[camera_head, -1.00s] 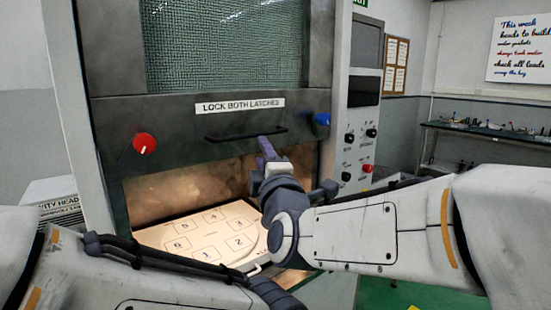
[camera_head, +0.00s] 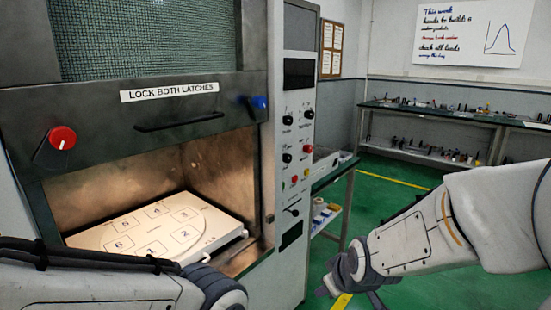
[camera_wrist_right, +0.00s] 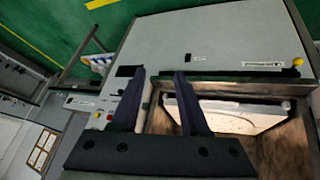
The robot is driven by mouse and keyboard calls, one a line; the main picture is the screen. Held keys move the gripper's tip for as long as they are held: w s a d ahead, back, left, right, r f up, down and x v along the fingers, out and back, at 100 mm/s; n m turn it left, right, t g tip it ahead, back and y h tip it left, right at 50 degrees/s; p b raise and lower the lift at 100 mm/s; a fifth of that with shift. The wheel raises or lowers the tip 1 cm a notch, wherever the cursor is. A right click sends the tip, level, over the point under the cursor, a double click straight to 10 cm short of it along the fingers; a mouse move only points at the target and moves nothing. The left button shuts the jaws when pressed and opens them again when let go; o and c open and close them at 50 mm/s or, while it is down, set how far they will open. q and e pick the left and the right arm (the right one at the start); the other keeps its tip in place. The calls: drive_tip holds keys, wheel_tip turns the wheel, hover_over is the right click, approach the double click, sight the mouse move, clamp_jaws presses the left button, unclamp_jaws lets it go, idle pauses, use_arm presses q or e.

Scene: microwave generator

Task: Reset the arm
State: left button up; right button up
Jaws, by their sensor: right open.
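My right arm reaches in from the right in the head view, clear of the machine. Its gripper (camera_head: 352,292) points down and left over the green floor, close to the lower edge. In the right wrist view the two dark fingers (camera_wrist_right: 155,100) are spread apart with nothing between them. My left arm crosses the lower left of the head view; its gripper fingers are not visible. The microwave machine's cavity is open, and a white numbered tray (camera_head: 115,231) lies inside it. The tray also shows beyond the fingers in the right wrist view (camera_wrist_right: 240,116).
The raised door has a bar handle (camera_head: 180,121), a red knob (camera_head: 62,138) and a blue knob (camera_head: 259,103). A control panel (camera_head: 299,130) stands right of the cavity. A bench (camera_head: 450,115) stands at the back. Green floor lies open on the right.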

drive_tip(key=s+d+f+m+g+h, duration=0.1)
drive_tip(key=s+d+f+m+g, duration=0.45)
drive_tip(key=s, duration=0.45)
drive_tip(key=s+a+r+n+g+p, duration=0.1)
drive_tip(key=s+a+r+n, duration=0.6)
drive_tip(key=s+a, duration=0.5)
drive_tip(key=shift+s+a+r+y, duration=0.2)
drive_tip(key=shift+s+y, duration=0.2)
drive_tip(key=shift+s, duration=0.2)
idle(0.8)
